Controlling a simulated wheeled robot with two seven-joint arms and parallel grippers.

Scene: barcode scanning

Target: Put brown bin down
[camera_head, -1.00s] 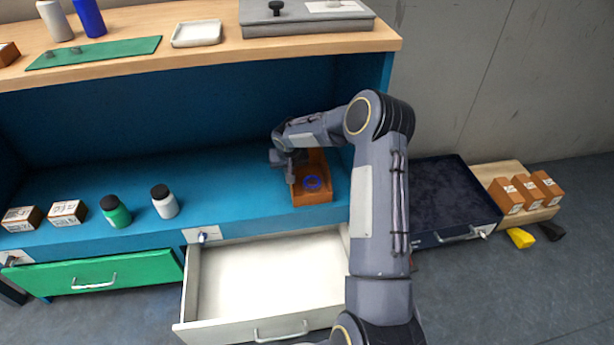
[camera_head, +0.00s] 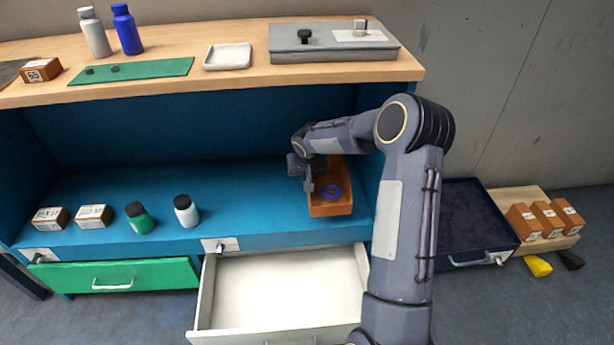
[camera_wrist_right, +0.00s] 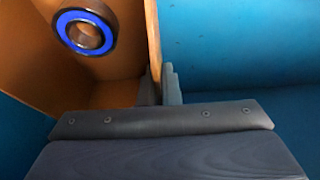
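The brown bin (camera_head: 331,209) is at the right end of the blue shelf, near its front edge. A blue ring (camera_head: 331,191) lies inside it; it also shows in the right wrist view (camera_wrist_right: 68,17). My right gripper (camera_head: 309,186) is at the bin's left wall, with its fingers on either side of that wall (camera_wrist_right: 153,40), and looks shut on it. The bin looks upright and at shelf level; its underside is hidden, so I cannot tell whether it rests fully on the shelf. My left gripper is not in view.
Two small boxes (camera_head: 92,216), a green bottle (camera_head: 141,220) and a white bottle (camera_head: 187,213) stand left on the shelf (camera_head: 245,205). An open white drawer (camera_head: 285,285) juts out below. The shelf's middle is clear.

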